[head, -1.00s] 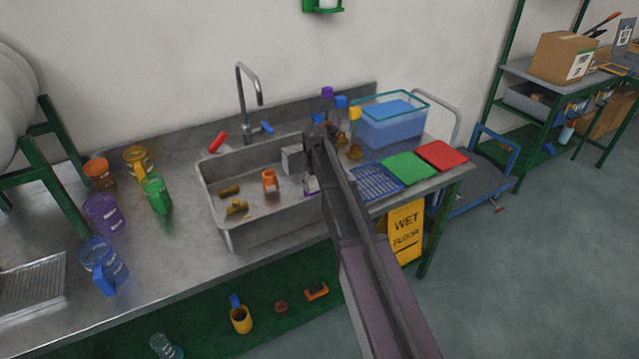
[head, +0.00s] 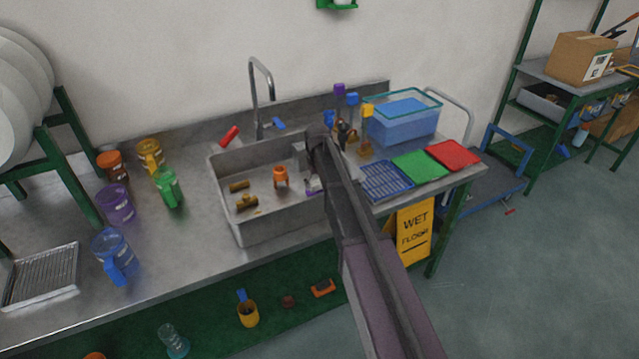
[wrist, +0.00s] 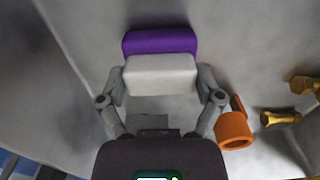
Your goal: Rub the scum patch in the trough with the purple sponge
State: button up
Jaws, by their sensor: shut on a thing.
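The purple sponge (wrist: 160,42) has a pale grey-white layer and is held between the two fingers of my gripper (wrist: 160,84) in the wrist view. In the head view, my gripper is mostly hidden behind my arm; a bit of purple (head: 312,187) shows beside it, inside the right part of the trough (head: 236,228). The wrist view shows grey metal around the sponge; I cannot tell whether the sponge touches it. I cannot make out the scum patch for certain in either view.
An orange cup (head: 281,176) stands in the trough left of my gripper and shows in the wrist view (wrist: 234,129). Brass fittings (head: 246,202) lie further left. The tap (head: 257,95) rises behind. A blue rack (head: 386,181) lies right of the trough.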

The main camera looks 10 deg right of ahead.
aim_at(309, 192)
jog(key=shift+s+a+f, duration=0.1)
jog(key=shift+s+a, duration=0.2)
jog(key=shift+a, duration=0.55)
jog(key=shift+s+a, duration=0.3)
jog(key=shift+a, duration=0.55)
jog(key=shift+w+d, duration=0.15)
jog(key=shift+d, duration=0.05)
jog(key=shift+w+d, duration=0.25)
jog(key=shift+d, duration=0.7)
jog(key=shift+w+d, duration=0.25)
jog(key=shift+d, duration=0.65)
jog(key=shift+d, duration=0.15)
jog(key=shift+w+d, duration=0.35)
jog(key=shift+d, duration=0.55)
jog(key=shift+w+d, duration=0.35)
jog(key=shift+d, duration=0.55)
notch_tip(309, 192, up, 6)
jog(key=p, duration=0.6)
